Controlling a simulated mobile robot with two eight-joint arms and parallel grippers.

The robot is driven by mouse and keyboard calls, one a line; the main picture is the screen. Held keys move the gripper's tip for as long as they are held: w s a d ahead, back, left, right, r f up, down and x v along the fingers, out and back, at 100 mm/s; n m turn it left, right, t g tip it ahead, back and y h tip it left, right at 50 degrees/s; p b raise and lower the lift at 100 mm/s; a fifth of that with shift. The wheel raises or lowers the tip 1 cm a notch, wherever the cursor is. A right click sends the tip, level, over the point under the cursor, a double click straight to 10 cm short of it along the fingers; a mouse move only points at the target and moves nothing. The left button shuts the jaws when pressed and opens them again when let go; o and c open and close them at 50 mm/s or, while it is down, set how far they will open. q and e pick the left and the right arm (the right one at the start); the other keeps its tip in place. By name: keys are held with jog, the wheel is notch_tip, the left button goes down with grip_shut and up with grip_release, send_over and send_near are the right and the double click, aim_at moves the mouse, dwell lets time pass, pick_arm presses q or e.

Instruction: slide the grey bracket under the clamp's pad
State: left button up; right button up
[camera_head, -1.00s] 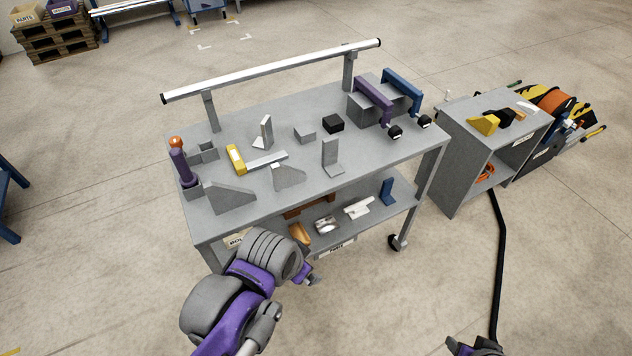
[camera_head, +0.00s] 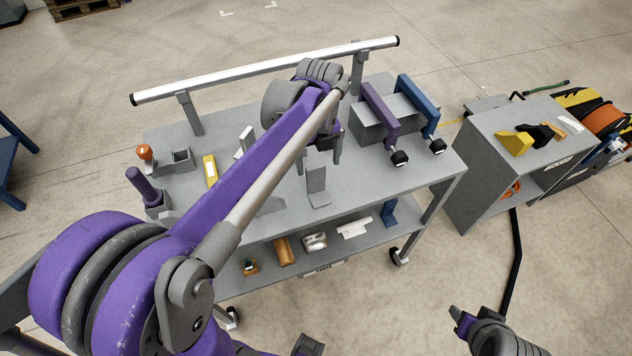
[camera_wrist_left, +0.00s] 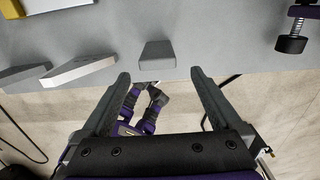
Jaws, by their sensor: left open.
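A purple clamp (camera_head: 380,115) and a blue clamp (camera_head: 417,105) sit on a grey block (camera_head: 367,125), with black ends (camera_head: 400,158) hanging in front. My right gripper (camera_head: 462,318) is low at the right, away from the table.
My left arm hides the table's middle. A white rail (camera_head: 265,70) runs along the back. A grey cabinet (camera_head: 485,185) stands right.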

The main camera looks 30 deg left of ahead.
pick_arm(q)
send_over(317, 192)
notch_tip(317, 192, down, 4)
jog(key=shift+w+d+f, duration=0.1)
jog(key=shift+w, duration=0.05)
jog(key=f, duration=0.5)
jog(key=shift+a, duration=0.25)
jog(key=shift+c, duration=0.3)
grip_shut()
jog(key=shift+r, duration=0.15)
